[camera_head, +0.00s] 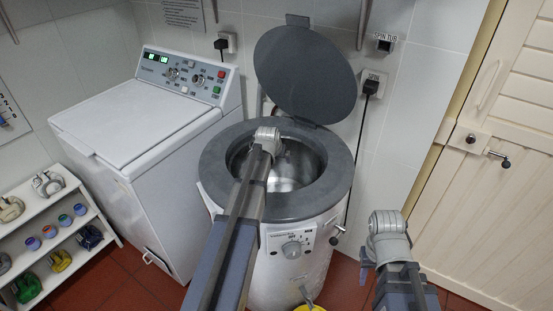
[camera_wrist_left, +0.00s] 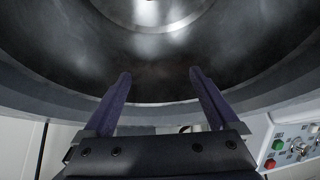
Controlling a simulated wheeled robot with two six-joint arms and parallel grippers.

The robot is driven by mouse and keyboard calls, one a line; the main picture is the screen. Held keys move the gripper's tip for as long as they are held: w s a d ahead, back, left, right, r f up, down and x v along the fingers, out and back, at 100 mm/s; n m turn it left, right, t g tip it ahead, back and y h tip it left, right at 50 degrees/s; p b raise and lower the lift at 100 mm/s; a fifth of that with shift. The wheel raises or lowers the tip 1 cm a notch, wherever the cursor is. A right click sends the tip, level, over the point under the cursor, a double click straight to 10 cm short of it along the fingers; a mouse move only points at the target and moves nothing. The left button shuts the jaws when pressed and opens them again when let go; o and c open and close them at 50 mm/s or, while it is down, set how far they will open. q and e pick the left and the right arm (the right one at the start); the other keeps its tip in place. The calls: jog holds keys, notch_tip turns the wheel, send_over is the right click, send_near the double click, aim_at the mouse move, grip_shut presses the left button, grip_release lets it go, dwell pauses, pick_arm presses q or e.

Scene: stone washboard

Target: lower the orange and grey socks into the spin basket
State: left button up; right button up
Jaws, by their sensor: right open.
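The spin tub (camera_head: 272,215) stands open in the middle of the head view, its round dark lid (camera_head: 305,75) tipped up behind it. Its metal spin basket (camera_head: 297,165) is partly hidden by my left arm. In the left wrist view the basket wall (camera_wrist_left: 75,50) fills the upper part, and the part of it in sight looks bare. My left gripper (camera_wrist_left: 160,75) is over the basket opening, its two fingers apart with nothing between them. I see no orange or grey socks in either view. My right gripper (camera_head: 388,225) is open, to the right of the tub and apart from it.
A white washing machine (camera_head: 150,120) with a control panel stands left of the tub. A white shelf (camera_head: 55,225) with several small items is at the far left. A slatted door (camera_head: 505,180) is on the right. A yellow object (camera_head: 310,307) shows at the bottom edge.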

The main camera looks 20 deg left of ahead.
pick_arm(q)
jog(key=shift+o, duration=0.2)
jog(key=shift+r, duration=0.1)
jog(key=a+p+v, duration=0.1)
jog(key=p+v, duration=0.5)
jog(key=v, duration=0.1)
jog(key=shift+s+d+r, duration=0.2)
jog(key=shift+d+r, duration=0.05)
jog(key=shift+d, duration=0.25)
